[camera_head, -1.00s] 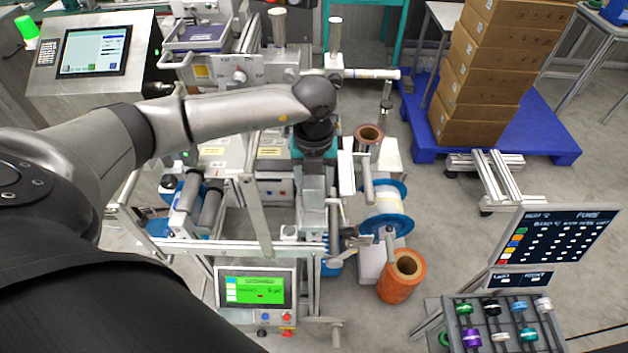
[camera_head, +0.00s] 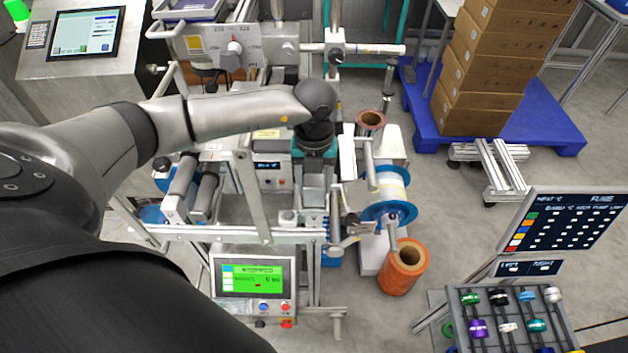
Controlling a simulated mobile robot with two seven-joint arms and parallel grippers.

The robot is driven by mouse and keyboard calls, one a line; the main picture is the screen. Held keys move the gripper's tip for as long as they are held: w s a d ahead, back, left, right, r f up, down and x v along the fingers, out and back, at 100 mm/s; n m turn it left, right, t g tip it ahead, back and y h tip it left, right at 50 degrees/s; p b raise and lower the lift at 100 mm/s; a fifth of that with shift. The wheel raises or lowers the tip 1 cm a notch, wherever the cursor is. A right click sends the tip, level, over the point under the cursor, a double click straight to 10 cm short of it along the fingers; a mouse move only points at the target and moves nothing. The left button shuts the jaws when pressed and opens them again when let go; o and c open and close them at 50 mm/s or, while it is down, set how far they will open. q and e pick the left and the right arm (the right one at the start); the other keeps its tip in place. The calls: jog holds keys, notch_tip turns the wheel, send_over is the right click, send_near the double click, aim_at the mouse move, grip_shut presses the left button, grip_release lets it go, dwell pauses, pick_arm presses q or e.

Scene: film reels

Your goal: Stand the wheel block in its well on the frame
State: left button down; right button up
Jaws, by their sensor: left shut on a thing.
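My left gripper (camera_head: 313,195) points down over the right part of the machine frame (camera_head: 270,236), just behind its front rail. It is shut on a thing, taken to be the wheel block. I see the gripper from above and behind, so its fingertips and the block are largely hidden and I cannot make out the block's shape. The well cannot be made out either; I cannot tell whether the block touches the frame. My right gripper is not in view.
Right of the gripper are a blue-flanged reel (camera_head: 390,212) and an orange roll (camera_head: 403,268). A green-screen panel (camera_head: 251,278) sits at the frame's front. Stacked cartons (camera_head: 495,70) stand on a blue pallet (camera_head: 550,125).

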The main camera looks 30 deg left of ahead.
pick_arm(q)
jog(key=shift+f+b, duration=0.75)
jog(key=shift+f, duration=0.15)
jog(key=shift+c, duration=1.5)
grip_release()
jog(key=shift+o, duration=0.9)
jog(key=shift+f, duration=0.1)
notch_tip(320, 180, up, 15)
jog(key=shift+r+p, duration=0.2)
jog(key=shift+p, duration=0.1)
